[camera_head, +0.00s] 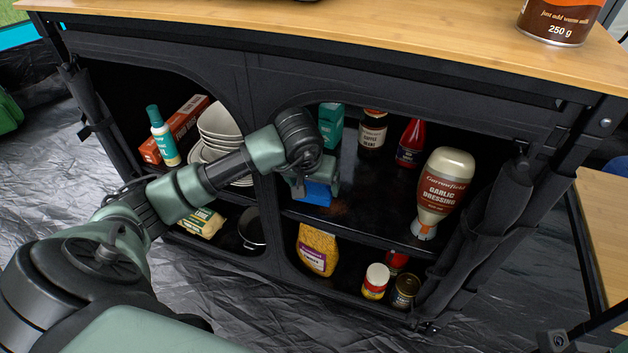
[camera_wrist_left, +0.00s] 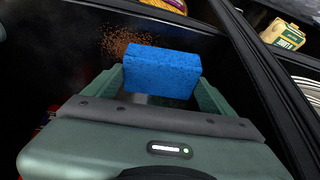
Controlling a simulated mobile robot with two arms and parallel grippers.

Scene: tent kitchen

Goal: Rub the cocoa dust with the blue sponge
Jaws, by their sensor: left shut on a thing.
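The blue sponge (camera_head: 318,193) is in the jaws of my left gripper (camera_head: 316,180), inside the right opening of the black cabinet, over the upper shelf. In the left wrist view the sponge (camera_wrist_left: 162,72) sits across between the two green fingers of my left gripper (camera_wrist_left: 160,88), which is shut on it. The cocoa dust (camera_wrist_left: 122,40) is a speckled brown patch on the dark shelf, just beyond the sponge and partly hidden by it. I cannot tell whether the sponge touches the shelf. My right gripper is not in view.
On the same shelf stand a garlic dressing bottle (camera_head: 442,190), a red bottle (camera_head: 411,143), a dark jar (camera_head: 372,130) and a teal box (camera_head: 331,125). White bowls (camera_head: 218,126) are in the left opening. The shelf middle is clear. The wooden top (camera_head: 380,35) overhangs.

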